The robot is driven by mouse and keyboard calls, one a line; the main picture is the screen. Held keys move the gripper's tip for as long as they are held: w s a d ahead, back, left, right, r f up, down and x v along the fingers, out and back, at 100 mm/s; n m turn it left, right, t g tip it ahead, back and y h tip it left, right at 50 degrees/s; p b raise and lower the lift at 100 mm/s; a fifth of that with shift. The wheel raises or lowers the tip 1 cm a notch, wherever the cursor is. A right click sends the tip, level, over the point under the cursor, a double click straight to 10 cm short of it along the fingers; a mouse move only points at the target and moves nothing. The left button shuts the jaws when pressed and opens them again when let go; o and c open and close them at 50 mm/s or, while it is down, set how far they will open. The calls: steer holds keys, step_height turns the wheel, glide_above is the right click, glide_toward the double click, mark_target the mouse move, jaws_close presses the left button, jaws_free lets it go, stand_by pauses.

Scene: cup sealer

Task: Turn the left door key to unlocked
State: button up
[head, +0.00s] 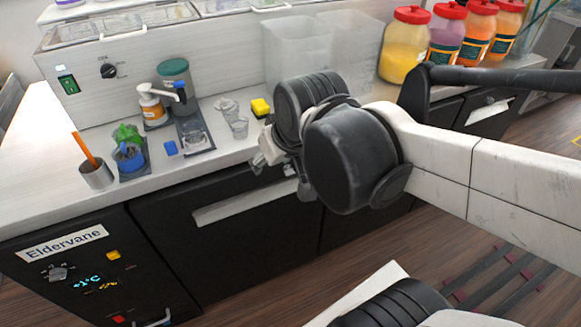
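The black cabinet door (225,235) under the counter has a pale horizontal handle strip (240,203). I cannot make out a door key. The area at the top right of this door is hidden by my arm and gripper. My gripper (267,155) is at the counter's front edge, above the right part of this door. It is mostly hidden by my dark wrist joint. Its fingers are too small and covered to tell whether they are open or shut, or whether they touch anything.
The white counter (65,155) holds a metal cup with an orange stick (95,173), pump bottle (152,105), glasses (238,127), yellow block (260,108), clear bins (297,62) and colored jars (405,45). An "Eldervane" control panel (85,265) is at left. Wooden floor lies in front.

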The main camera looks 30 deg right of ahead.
steer(key=w+d+f+m+g+p, duration=0.15)
steer(key=w+d+f, duration=0.35)
steer(key=d, duration=0.5)
steer(key=b, duration=0.2)
glide_toward(289, 171)
steer(key=shift+x, duration=3.9)
steer(key=shift+g, duration=0.25)
jaws_close()
